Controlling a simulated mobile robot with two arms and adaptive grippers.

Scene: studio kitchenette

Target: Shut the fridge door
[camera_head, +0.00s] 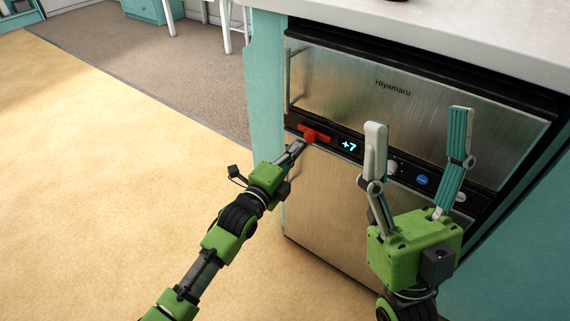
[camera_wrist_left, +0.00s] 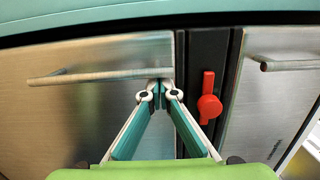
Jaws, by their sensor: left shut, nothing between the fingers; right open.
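The fridge (camera_head: 350,210) is a brushed-steel unit under a counter. Its upper door (camera_head: 400,95) is marked Hiyamaru; its lower door (camera_head: 325,200) is plain. Both look flush or nearly so; I cannot make out a gap. In the left wrist view the lower door (camera_wrist_left: 90,110) is at left, with a bar handle (camera_wrist_left: 100,76). My left gripper (camera_head: 299,146) is shut and empty; its fingertips (camera_wrist_left: 160,88) are in front of the lower door's upper edge, by the handle's end. Contact cannot be told. My right gripper (camera_head: 418,116) is open and empty before the fridge front.
A dark control strip (camera_head: 375,158) between the doors carries a red lever (camera_head: 312,133), a +7 display (camera_head: 349,147) and knobs. The red lever (camera_wrist_left: 209,100) is just right of my left fingertips in the wrist view. A white counter (camera_head: 460,35) overhangs. The floor (camera_head: 90,180) at left is clear.

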